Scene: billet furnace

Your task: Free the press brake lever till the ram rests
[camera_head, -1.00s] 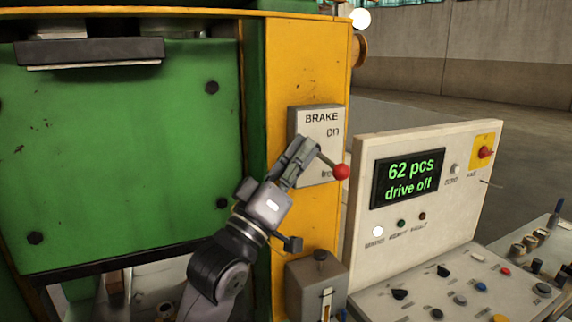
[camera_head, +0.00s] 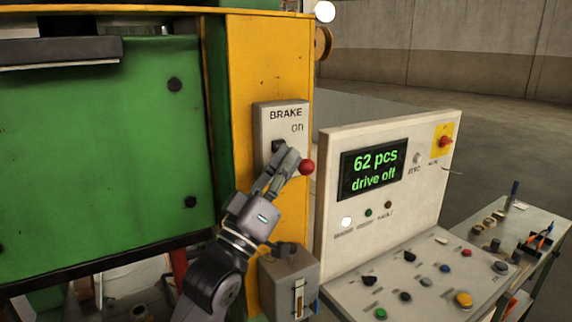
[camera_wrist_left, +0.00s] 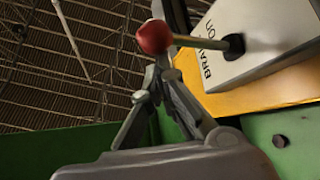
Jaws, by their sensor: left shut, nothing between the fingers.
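The brake box (camera_head: 268,125), labelled BRAKE and ON, is on the yellow press column. Its lever ends in a red knob (camera_head: 306,167). The wrist view shows the knob (camera_wrist_left: 154,37) and the lever's thin rod (camera_wrist_left: 200,42) running into a dark socket on the box. My left gripper (camera_head: 287,158) is in front of the box, close beside the knob. Its fingers (camera_wrist_left: 160,72) are shut and empty, with their tips just by the knob; I cannot tell whether they touch. The large green plate (camera_head: 100,150), probably the ram, hangs above an open gap. My right gripper is not in view.
A control panel (camera_head: 430,200) stands right of the lever; its display (camera_head: 373,170) reads 62 pcs, drive off. A small grey box (camera_head: 285,285) sits below my left gripper. A bench (camera_head: 510,235) with small items is at the far right.

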